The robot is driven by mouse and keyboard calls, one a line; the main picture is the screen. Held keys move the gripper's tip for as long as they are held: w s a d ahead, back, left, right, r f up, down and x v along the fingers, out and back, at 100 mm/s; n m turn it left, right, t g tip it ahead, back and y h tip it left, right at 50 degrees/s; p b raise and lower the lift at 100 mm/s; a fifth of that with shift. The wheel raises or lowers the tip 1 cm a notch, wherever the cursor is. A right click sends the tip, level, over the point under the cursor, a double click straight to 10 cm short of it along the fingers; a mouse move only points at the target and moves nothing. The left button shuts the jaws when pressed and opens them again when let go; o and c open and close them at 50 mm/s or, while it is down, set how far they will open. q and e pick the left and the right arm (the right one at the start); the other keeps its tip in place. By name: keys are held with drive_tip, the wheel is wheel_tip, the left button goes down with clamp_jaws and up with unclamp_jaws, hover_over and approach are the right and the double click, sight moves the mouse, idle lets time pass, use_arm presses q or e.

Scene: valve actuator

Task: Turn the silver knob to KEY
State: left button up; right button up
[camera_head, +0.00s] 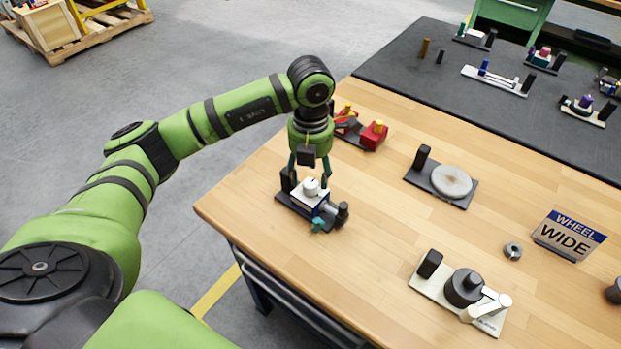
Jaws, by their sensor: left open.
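The valve actuator (296,203) stands on a dark base near the left corner of the wooden table. It has a white and blue body with a small silver-white knob (311,187) on top. A dark cylinder and a teal part show at its front right. My left gripper (308,176) points down over the actuator from above. Its fingers are open and spread on both sides just above the knob; I cannot tell whether they touch it. The markings around the knob are too small to read. My right gripper is not in view.
A red device (373,134) stands just behind the gripper. The front middle of the table is clear.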

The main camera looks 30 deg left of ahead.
sight(310, 184)
use_arm(q)
wheel_tip(310, 184, up, 9)
drive_tip(key=shift+s+f, duration=0.1)
idle(0.7)
